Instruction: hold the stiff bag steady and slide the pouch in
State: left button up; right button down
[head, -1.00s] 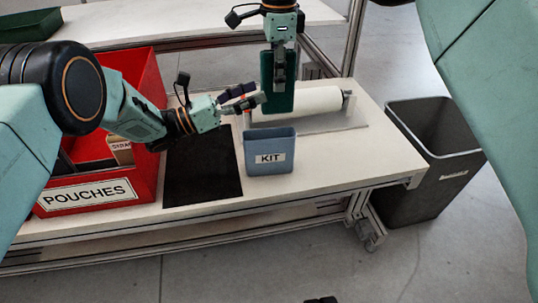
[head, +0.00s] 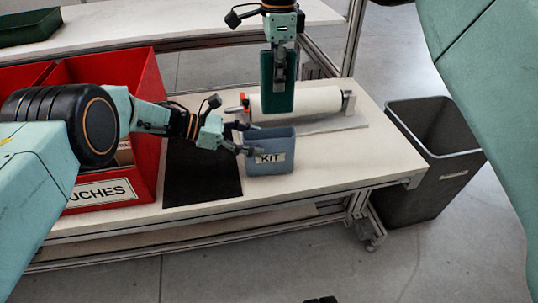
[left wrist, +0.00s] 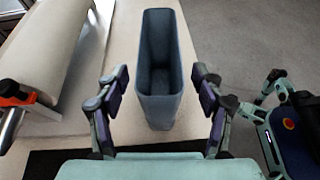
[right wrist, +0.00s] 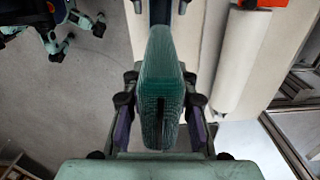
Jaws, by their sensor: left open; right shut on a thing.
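The stiff blue bag (head: 270,169), labelled KIT, stands upright and open-topped on the table. In the left wrist view the bag (left wrist: 162,113) lies between the spread fingers, its hollow inside visible and looking empty. My left gripper (head: 252,139) is open at the bag's left side, a finger on either side of its near end; I cannot tell if they touch. My right gripper (head: 279,72) points down and is shut on the dark green pouch (head: 280,105), which hangs upright above and behind the bag. The pouch (right wrist: 160,85) fills the middle of the right wrist view.
A black mat (head: 203,185) lies left of the bag. A red bin (head: 140,75) labelled POUCHES stands beyond it. A white roll (head: 318,101) on a holder lies behind the bag. The table right of the bag is clear. A grey bin (head: 436,185) stands on the floor at right.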

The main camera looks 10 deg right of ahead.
aim_at(269, 144)
pick_arm(q)
jog(key=shift+x, duration=2.45)
jog(key=c, duration=1.3)
